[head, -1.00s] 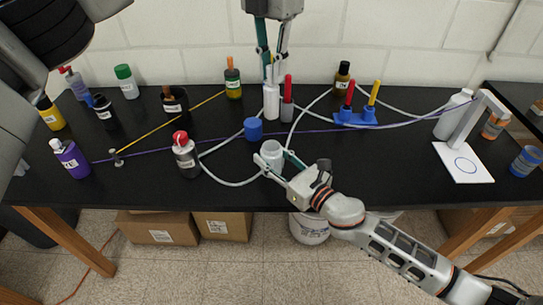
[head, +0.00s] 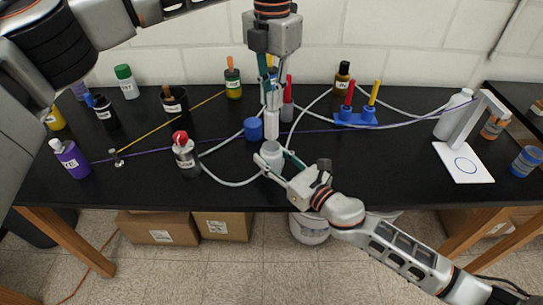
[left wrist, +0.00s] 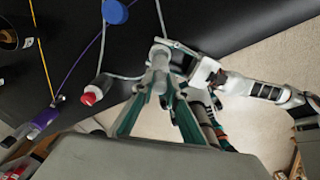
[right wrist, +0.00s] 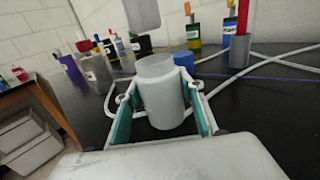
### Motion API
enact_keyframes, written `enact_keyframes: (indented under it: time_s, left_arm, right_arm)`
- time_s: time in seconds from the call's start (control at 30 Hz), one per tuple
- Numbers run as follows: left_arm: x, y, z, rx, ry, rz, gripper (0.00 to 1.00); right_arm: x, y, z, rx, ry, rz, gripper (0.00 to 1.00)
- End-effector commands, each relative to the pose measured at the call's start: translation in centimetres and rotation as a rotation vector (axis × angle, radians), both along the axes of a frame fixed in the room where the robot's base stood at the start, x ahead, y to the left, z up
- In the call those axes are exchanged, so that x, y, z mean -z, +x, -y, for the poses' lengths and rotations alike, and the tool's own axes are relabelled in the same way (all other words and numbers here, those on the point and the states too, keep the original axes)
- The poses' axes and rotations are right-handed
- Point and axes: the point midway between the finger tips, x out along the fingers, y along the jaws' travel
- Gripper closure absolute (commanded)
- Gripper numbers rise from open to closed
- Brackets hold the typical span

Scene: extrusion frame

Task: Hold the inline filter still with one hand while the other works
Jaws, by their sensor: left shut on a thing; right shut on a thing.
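The inline filter's white housing (head: 272,154) stands upright and open-topped near the table's front edge, with a hose beside it. My right gripper (right wrist: 160,108) is shut around it, one finger on each side. My left gripper (head: 270,98) points down and is shut on a white cylinder (head: 271,124), which looks like a filter cartridge. In the head view the cylinder is just behind and above the housing's mouth; its lower end also shows in the right wrist view (right wrist: 142,14). A blue cap (head: 253,129) sits on the table, left of the cylinder.
A grey bottle with a red cap (head: 185,155) stands to the left. A blue rack (head: 355,118) with red and yellow-handled tools stands right. Purple and yellow cords and pale hoses cross the table.

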Motion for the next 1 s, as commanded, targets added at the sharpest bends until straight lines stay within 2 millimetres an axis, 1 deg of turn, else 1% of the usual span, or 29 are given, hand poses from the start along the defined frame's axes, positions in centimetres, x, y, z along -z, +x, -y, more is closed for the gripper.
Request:
enact_keyframes:
  time_s: [0.7,0.83,1.0]
  left_arm:
    - [4.6,0.0,0.0,0.000,0.000,-0.001,1.00]
    - [5.3,0.0,0.0,-0.001,0.001,-0.001,1.00]
    - [5.5,0.0,0.0,0.000,0.000,0.000,1.00]
  right_arm:
    - [0.0,0.0,0.0,0.000,-0.001,-0.001,0.86]
    - [0.0,0.0,0.0,0.000,-0.001,-0.001,0.86]
    - [0.0,0.0,0.0,0.000,-0.001,-0.001,0.86]
